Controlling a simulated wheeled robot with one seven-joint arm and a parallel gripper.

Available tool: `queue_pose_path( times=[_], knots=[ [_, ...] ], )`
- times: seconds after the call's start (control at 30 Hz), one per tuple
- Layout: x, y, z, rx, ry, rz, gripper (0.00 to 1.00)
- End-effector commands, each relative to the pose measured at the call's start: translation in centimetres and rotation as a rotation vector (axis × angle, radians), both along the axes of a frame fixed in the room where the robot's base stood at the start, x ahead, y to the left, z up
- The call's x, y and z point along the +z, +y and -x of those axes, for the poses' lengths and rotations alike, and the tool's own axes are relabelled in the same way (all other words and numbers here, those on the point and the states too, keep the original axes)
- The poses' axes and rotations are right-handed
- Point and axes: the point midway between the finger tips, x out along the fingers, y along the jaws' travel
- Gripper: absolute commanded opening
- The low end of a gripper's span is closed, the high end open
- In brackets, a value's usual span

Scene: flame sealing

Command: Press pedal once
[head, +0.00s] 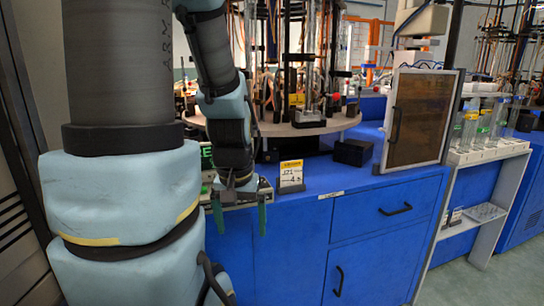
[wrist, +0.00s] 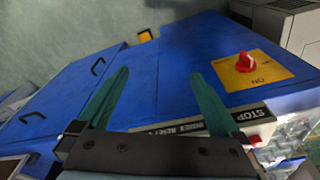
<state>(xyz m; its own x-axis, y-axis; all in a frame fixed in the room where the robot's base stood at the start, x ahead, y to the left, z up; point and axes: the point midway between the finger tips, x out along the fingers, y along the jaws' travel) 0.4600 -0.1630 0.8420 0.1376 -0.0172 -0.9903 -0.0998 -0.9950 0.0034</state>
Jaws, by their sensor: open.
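A small yellow object with a dark edge, which may be the pedal (wrist: 145,36), sits low by the far edge of the blue cabinet in the wrist view. It is too small to tell for sure, and I see no pedal in the head view. My gripper (head: 240,217) points down in front of the blue cabinet, just below the counter edge. Its two green fingers are apart with nothing between them. In the wrist view, my gripper (wrist: 160,73) is open above the cabinet front, and the yellow object lies beyond the fingertips, apart from them.
The blue cabinet (head: 360,260) has black handles. A red knob (wrist: 245,62) on a yellow plate and a STOP panel (wrist: 245,115) are close to the right finger. A label card (head: 291,175), a black box (head: 352,152) and a round turntable (head: 345,122) stand on the counter.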

Motion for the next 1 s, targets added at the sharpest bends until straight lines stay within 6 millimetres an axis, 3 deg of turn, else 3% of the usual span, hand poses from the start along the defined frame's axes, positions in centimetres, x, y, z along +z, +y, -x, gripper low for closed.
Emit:
queue_pose_path(
  times=[0.03,0.2,0.3,0.73,1.0],
  knots=[
    [3.3,0.0,0.0,0.000,0.000,0.000,1.00],
    [7.4,0.0,0.0,0.000,0.000,0.000,1.00],
    [8.9,0.0,0.0,0.000,0.000,0.000,1.00],
    [9.5,0.0,0.0,0.000,0.000,0.000,0.99],
    [9.5,0.0,0.0,0.000,0.000,0.000,0.69]
  ],
)
